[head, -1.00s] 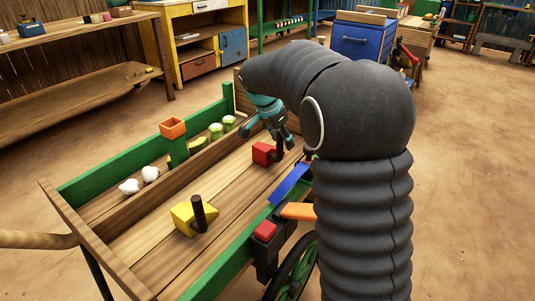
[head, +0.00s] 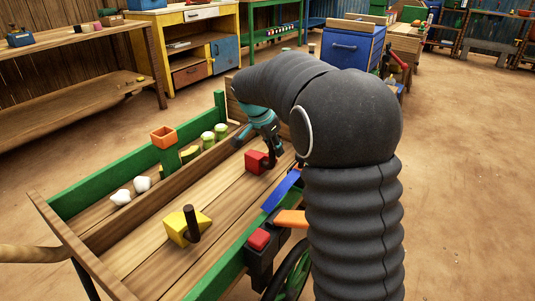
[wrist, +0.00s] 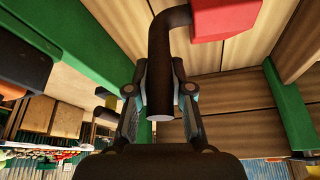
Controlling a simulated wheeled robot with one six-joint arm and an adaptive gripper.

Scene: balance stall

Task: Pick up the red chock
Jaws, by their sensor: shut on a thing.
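The red chock (head: 255,162) is a red block with a dark bent handle, at the far end of the cart's plank bed in the head view. My gripper (head: 262,146) is over it, fingers pointing down. In the wrist view the red block (wrist: 222,18) is at the top right and its dark handle (wrist: 163,60) runs down between my gripper's fingers (wrist: 158,103). My gripper is shut on the handle. The block looks to be at the bed; I cannot tell whether it touches the planks.
A yellow chock (head: 182,230) with a dark handle sits nearer on the cart bed. The green side rail (head: 105,184), an orange-topped green post (head: 163,137) and white knobs (head: 121,197) line the left side. A blue piece (head: 281,191) lies along the right side.

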